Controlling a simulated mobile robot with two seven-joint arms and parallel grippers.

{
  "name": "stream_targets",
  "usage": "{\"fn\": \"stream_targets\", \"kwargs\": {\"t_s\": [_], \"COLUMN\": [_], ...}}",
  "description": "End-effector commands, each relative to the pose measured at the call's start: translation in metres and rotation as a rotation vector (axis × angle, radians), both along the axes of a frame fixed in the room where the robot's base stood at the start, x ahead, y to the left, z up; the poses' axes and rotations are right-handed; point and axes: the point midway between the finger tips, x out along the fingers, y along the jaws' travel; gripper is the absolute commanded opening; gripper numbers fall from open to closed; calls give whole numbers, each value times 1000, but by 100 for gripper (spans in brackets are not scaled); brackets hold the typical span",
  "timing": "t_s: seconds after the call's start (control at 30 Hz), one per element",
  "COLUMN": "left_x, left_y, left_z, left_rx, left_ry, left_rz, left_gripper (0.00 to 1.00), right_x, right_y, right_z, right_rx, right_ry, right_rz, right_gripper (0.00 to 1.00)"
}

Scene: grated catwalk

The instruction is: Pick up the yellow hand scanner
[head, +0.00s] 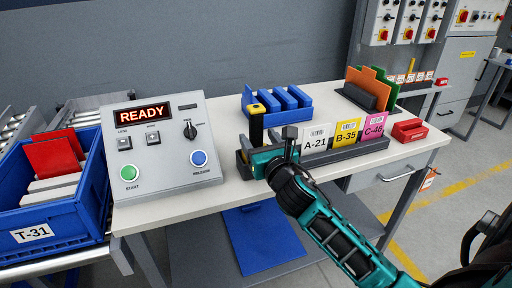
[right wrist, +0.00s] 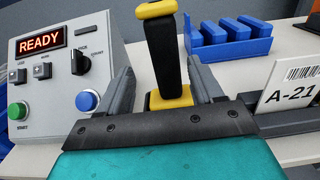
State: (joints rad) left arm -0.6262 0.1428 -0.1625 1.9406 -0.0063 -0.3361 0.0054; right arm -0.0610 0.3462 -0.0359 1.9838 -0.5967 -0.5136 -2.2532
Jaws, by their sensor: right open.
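The yellow hand scanner (head: 256,124) stands upright near the front of the bench, with a black handle and a yellow top. In the right wrist view the scanner (right wrist: 163,50) also shows a yellow part low down, near the gripper. My right gripper (head: 266,148) is open at the scanner, its arm coming from the lower right. In the right wrist view its two grey fingers stand on either side of the lower scanner, with visible gaps. The scanner's lowest part is hidden behind the gripper body. My left gripper is not in view.
A control box (head: 165,155) reading READY stands left of the scanner. A blue rack (head: 280,117) is behind it. A card holder (head: 345,150) with labels A-21, B-35 and C-46 is close on the right. A blue bin (head: 70,222) is at far left.

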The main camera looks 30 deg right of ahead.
Motion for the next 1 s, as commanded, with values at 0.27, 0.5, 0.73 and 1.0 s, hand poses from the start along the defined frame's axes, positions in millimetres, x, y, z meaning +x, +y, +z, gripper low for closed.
{"fn": "stream_targets", "kwargs": {"t_s": [0.27, 0.5, 0.73, 1.0], "left_x": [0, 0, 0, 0], "left_y": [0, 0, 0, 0], "left_z": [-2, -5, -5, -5], "left_rx": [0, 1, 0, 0], "left_ry": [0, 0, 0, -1], "left_rz": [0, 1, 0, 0], "left_gripper": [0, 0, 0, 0], "right_x": [19, 49, 61, 61], "right_y": [-6, -20, -22, -22], "right_z": [-3, -9, -10, -10], "right_rx": [3, 4, 4, 3], "right_ry": [0, -1, 1, 1], "right_rz": [0, 0, 2, 2], "right_gripper": [66, 66, 66, 55]}}
